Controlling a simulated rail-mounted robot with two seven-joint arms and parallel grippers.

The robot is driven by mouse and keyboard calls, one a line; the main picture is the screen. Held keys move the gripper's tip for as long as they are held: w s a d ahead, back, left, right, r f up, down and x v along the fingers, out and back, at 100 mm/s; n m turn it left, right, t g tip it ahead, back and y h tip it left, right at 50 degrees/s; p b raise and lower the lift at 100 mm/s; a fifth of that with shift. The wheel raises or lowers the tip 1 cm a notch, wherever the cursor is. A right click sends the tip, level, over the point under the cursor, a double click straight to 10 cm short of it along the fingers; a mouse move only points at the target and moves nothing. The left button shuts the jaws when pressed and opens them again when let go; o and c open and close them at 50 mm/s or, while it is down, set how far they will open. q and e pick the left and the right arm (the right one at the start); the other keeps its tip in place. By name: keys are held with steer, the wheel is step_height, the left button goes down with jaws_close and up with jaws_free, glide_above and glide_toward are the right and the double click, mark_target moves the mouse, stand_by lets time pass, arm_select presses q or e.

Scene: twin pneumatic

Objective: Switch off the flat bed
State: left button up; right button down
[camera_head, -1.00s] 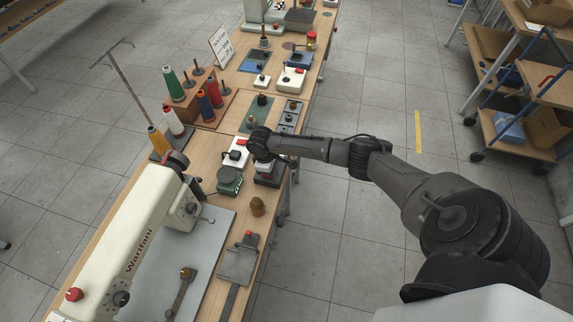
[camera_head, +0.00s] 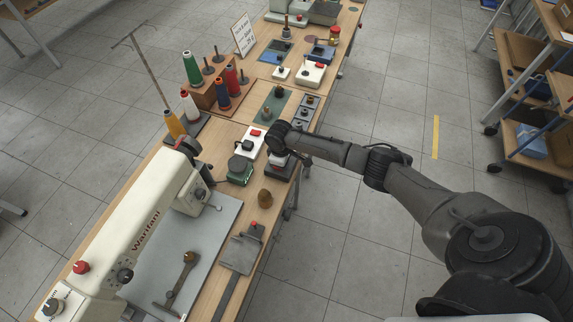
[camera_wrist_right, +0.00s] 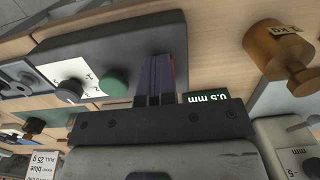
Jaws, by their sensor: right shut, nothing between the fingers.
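A white flat-bed sewing machine marked Waritani (camera_head: 140,235) stands at the near left of the bench, on a grey plate (camera_head: 205,245). My right gripper (camera_wrist_right: 160,80) is shut and empty. Its fingertips are down at a dark grey control box (camera_wrist_right: 110,50), with a strip of red showing just beside them; contact cannot be told. The box carries a green button (camera_wrist_right: 113,83) and a knob (camera_wrist_right: 69,91) on a white panel. In the head view my right wrist covers much of this box (camera_head: 275,171). My left gripper is not in view.
A white switch box (camera_head: 250,143) and a green-topped unit (camera_head: 239,170) stand left of my right wrist. A brass weight (camera_head: 265,198) stands nearer. Thread cones (camera_head: 192,67) and other small devices line the bench.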

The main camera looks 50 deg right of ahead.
steer(key=shift+s+f, duration=0.15)
steer(key=shift+f, duration=0.65)
steer(key=shift+r, duration=0.15)
steer(key=r+p, duration=0.3)
steer(key=p, duration=0.1)
steer(key=r+p, duration=0.2)
steer(key=shift+w+a+r, duration=0.2)
steer(key=shift+w+r, duration=0.1)
steer(key=shift+w, duration=0.1)
step_height(320, 180, up, 10)
steer(key=shift+w+f+p, duration=0.2)
steer(key=shift+w+p, duration=0.15)
